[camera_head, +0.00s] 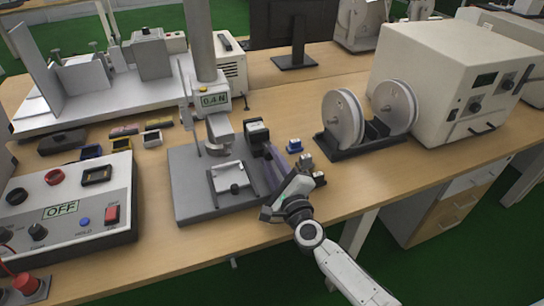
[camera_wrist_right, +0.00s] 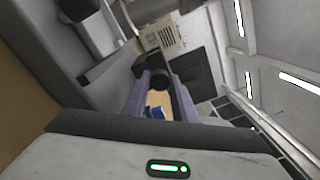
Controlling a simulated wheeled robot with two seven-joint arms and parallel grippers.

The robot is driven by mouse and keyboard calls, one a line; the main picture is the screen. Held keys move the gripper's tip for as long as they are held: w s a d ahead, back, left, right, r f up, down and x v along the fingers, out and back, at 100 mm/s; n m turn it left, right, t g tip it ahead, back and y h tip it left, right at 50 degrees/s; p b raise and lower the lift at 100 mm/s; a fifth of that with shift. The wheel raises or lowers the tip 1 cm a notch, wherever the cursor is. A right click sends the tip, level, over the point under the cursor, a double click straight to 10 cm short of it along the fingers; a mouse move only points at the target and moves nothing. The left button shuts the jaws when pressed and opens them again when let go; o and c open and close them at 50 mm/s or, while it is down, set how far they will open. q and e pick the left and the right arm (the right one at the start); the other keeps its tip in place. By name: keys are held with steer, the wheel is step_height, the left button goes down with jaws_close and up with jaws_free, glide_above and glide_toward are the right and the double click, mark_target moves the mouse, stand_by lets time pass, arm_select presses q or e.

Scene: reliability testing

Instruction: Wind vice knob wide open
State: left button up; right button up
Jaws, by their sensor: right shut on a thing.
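My right gripper (camera_head: 268,154) reaches in from the lower right, its purple fingers pointing away from me at the right edge of the test stand's base. In the right wrist view the fingertips (camera_wrist_right: 158,88) are shut on a dark round knob (camera_wrist_right: 158,80). In the head view the fingers and a dark block largely hide this knob. A grey vice-like fixture (camera_head: 222,179) lies on the grey base plate (camera_head: 190,202), left of my gripper. How far its jaws stand apart is too small to tell. My left gripper is out of view.
The stand's column (camera_head: 201,45) rises behind the fixture. A dark block with a pale top (camera_head: 257,128) stands close by my fingertips. A small blue part (camera_head: 295,146) and a rack with white reels (camera_head: 343,120) are to the right. A control box (camera_head: 85,205) fills the left front.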

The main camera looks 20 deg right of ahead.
steer(key=n+p, duration=0.1)
steer(key=n, duration=0.3)
steer(key=shift+n+p, duration=0.45)
steer(key=shift+n, duration=0.95)
steer(key=shift+f, duration=0.1)
steer(key=o, duration=1)
steer(key=shift+o, duration=0.2)
steer(key=shift+s, duration=0.1)
